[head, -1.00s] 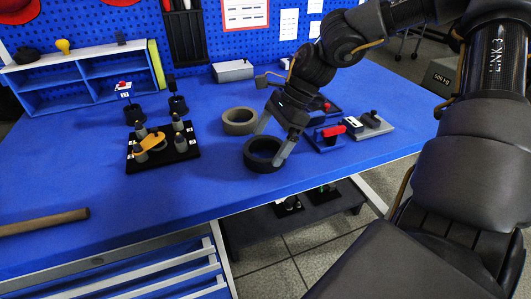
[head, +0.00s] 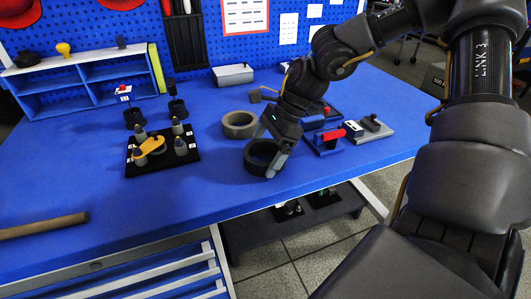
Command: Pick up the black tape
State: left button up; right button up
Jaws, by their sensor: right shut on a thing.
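The black tape (head: 256,165) is a dark ring on the blue table near its front edge. My right gripper (head: 270,160) comes from the right and is shut on the right part of the ring's wall. One finger is in front of the ring at its right side; the other is partly hidden by the gripper body and the ring. I cannot tell whether the tape is clear of the table. A grey tape roll (head: 239,124) lies just behind the black one. My left gripper is not in view.
A black board with pegs and a yellow link (head: 150,147) stands to the left. Fixtures with a red handle (head: 330,134) sit close to the right of the gripper. A brown rod (head: 40,226) lies at the left front. The blue table (head: 130,210) is clear at the front.

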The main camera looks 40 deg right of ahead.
notch_tip(320, 180, up, 3)
jog(key=shift+r, duration=0.2)
jog(key=s+r, duration=0.2)
jog(key=s+r+p, duration=0.1)
jog(key=s+r, duration=0.1)
jog(key=r, duration=0.1)
jog(key=shift+s+d+r, duration=0.15)
jog(key=shift+s+r, duration=0.15)
jog(key=shift+s, duration=0.05)
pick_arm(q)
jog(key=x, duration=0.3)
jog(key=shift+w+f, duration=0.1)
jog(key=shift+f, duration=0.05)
pick_arm(e)
jog(key=s+r, duration=0.3)
jog(key=s, duration=0.6)
jog(key=shift+s+d+r, duration=0.15)
jog(key=shift+d+r, duration=0.2)
jog(key=shift+r, duration=0.05)
